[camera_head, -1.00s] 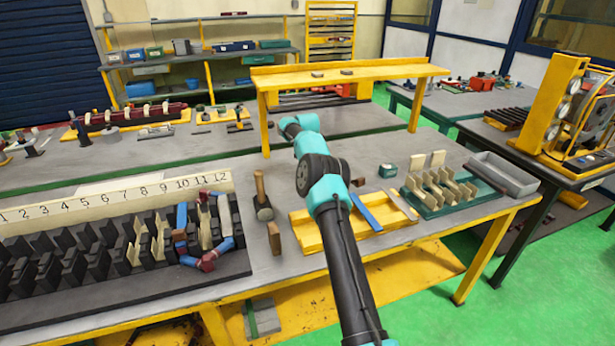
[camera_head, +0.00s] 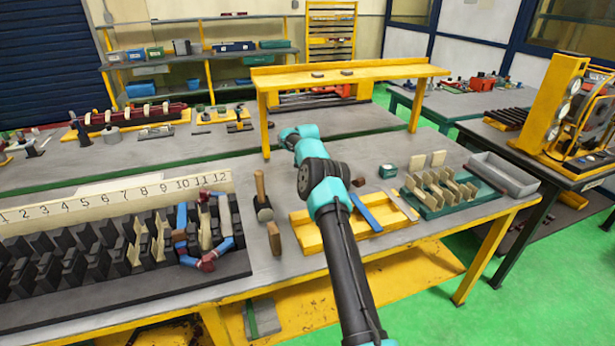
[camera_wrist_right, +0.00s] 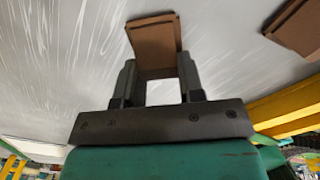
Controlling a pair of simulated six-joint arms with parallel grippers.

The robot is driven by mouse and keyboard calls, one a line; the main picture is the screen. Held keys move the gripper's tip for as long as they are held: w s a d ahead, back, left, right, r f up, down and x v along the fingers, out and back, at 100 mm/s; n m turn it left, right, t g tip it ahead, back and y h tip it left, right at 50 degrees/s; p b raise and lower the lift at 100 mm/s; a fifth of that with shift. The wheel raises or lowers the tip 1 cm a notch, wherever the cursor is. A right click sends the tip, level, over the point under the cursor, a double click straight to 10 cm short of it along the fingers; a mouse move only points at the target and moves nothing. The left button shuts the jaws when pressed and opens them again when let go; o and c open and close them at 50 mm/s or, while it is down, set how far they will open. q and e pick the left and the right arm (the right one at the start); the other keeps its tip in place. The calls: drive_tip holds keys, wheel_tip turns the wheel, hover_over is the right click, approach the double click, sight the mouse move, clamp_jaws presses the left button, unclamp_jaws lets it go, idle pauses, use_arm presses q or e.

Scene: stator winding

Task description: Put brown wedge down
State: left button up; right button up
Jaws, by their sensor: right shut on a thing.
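My right gripper (camera_wrist_right: 157,72) is shut on a brown wedge (camera_wrist_right: 153,38) in the right wrist view. The wedge sticks out beyond the fingertips over the grey bench top (camera_wrist_right: 70,60). I cannot tell whether it touches the bench. A second brown piece (camera_wrist_right: 298,27) lies at the upper right of that view, apart from the held one. In the head view my right arm hides the gripper and the held wedge. A brown block (camera_head: 274,238) is beside the hammer, and a small dark brown block (camera_head: 358,182) is right of my arm. My left gripper is not in view.
A yellow tray (camera_head: 303,237) lies partly under my arm, with a blue strip (camera_head: 366,212) at it. A hammer (camera_head: 262,198) is to the left, near the numbered stator rack (camera_head: 130,315). A green tray of cream pieces (camera_head: 480,203) and a grey bin (camera_head: 503,172) are right.

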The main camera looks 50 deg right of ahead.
drive_tip(key=shift+f, duration=0.1)
drive_tip(key=o, duration=0.9)
drive_tip(key=shift+r, duration=6.1)
